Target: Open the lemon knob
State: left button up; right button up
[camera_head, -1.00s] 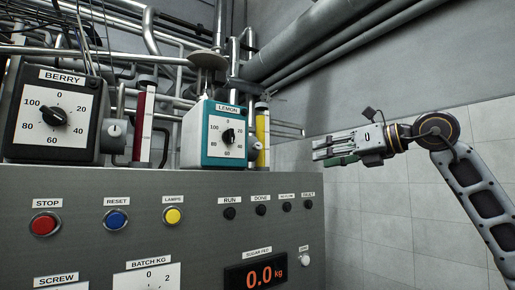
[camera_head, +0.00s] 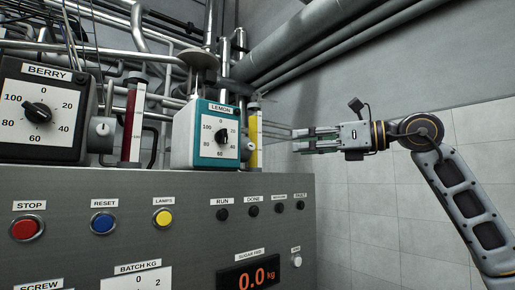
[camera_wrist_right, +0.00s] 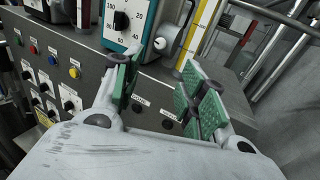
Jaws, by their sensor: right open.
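The lemon unit (camera_head: 183,140) is a white and teal box labelled LEMON with a numbered white dial, on top of the grey cabinet. Its black dial knob (camera_head: 221,136) faces front; in the right wrist view the knob (camera_wrist_right: 121,20) shows beyond the left finger. A grey valve with a round cap (camera_head: 248,149) sits at the box's right side, beside the yellow sight tube (camera_head: 254,130). My right gripper (camera_head: 295,140) is open and empty, right of the lemon unit and apart from it. In its wrist view the green-padded fingers (camera_wrist_right: 163,64) are spread. My left gripper is out of view.
The berry unit (camera_head: 78,68) and a red tube (camera_head: 133,120) stand left of the lemon unit. Stop, reset and lamp buttons (camera_head: 163,217) line the grey cabinet front (camera_head: 110,188). Pipes (camera_head: 300,45) run behind and above. The tiled wall right of the cabinet is clear.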

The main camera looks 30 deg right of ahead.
jog(key=p, duration=0.3)
send_near(253, 147)
jog(key=shift+w, duration=0.9)
jog(key=x, duration=0.2)
jog(key=p+x, duration=0.1)
jog(key=x, duration=0.2)
jog(key=shift+a+r, duration=0.1)
jog(key=shift+a, duration=0.35)
jog(key=shift+w+a, duration=0.15)
jog(key=shift+w, duration=0.15)
jog(key=shift+w+a, duration=0.1)
jog(key=shift+w, duration=0.2)
grip_shut()
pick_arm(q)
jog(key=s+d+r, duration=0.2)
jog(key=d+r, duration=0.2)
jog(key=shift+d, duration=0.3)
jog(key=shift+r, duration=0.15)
